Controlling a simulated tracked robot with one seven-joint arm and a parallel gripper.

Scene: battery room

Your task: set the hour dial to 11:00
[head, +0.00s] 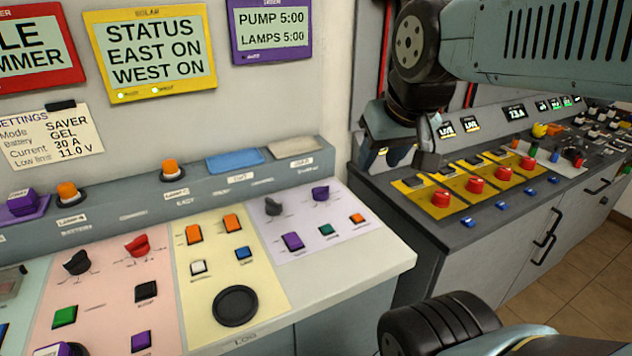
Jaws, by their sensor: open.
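The lilac panel (348,226) on the sloping desk carries two rotary knobs, a grey one (273,206) and a purple one (320,193). Their labels are too small to read, so I cannot tell which is the hour dial or its exact setting. The purple-framed screen (272,30) above reads PUMP 5:00 and LAMPS 5:00. My gripper (401,158) hangs below my arm, to the right of the lilac panel and apart from both knobs. It is open and seems empty, partly hidden by the arm.
Purple, green and orange buttons sit close below the knobs. A yellow panel (268,284) with a black round knob (235,306) and a pink panel (102,300) lie to the left. A second console (414,208) with red buttons stands right.

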